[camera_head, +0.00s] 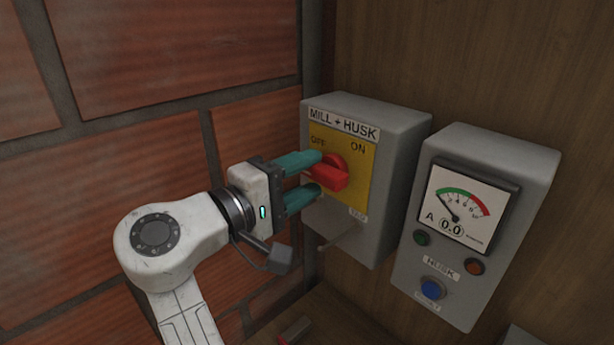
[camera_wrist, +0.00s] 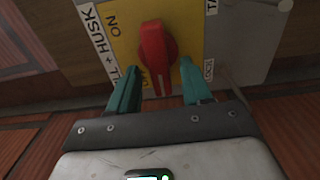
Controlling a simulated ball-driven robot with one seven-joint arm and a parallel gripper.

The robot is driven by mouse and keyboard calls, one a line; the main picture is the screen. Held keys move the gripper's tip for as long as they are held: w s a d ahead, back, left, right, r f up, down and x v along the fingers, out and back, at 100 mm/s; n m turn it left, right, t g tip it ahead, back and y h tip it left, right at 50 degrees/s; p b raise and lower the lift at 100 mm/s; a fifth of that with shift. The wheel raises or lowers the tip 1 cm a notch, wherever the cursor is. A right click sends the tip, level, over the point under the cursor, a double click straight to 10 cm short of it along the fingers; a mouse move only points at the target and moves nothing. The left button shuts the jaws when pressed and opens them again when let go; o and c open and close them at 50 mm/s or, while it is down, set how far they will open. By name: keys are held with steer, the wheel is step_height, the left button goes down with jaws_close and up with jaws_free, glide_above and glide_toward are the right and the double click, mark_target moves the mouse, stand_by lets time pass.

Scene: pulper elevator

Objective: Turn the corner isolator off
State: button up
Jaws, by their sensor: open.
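The corner isolator is a grey box (camera_head: 390,135) labelled "MILL + HUSK", beside the brick corner. Its yellow plate (camera_head: 363,160) reads OFF at upper left and ON at upper right. The red handle (camera_head: 330,178) lies roughly across the plate; in the wrist view the red handle (camera_wrist: 154,50) extends down between my fingers. My gripper (camera_head: 317,174) is open, with one teal finger above the handle and one below its near end. The wrist view shows my gripper (camera_wrist: 158,75) straddling the handle's end; contact cannot be told. The left finger partly covers the OFF lettering there.
A grey husk panel (camera_head: 470,215) stands close on the right, with a meter (camera_head: 462,205) reading 0.0, small lamps and a blue button (camera_head: 433,288). A brick wall (camera_head: 170,60) is on the left.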

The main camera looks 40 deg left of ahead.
steer(key=s+b, duration=0.3)
steer(key=s, duration=0.7)
steer(key=shift+a, duration=0.4)
steer(key=shift+f, duration=0.1)
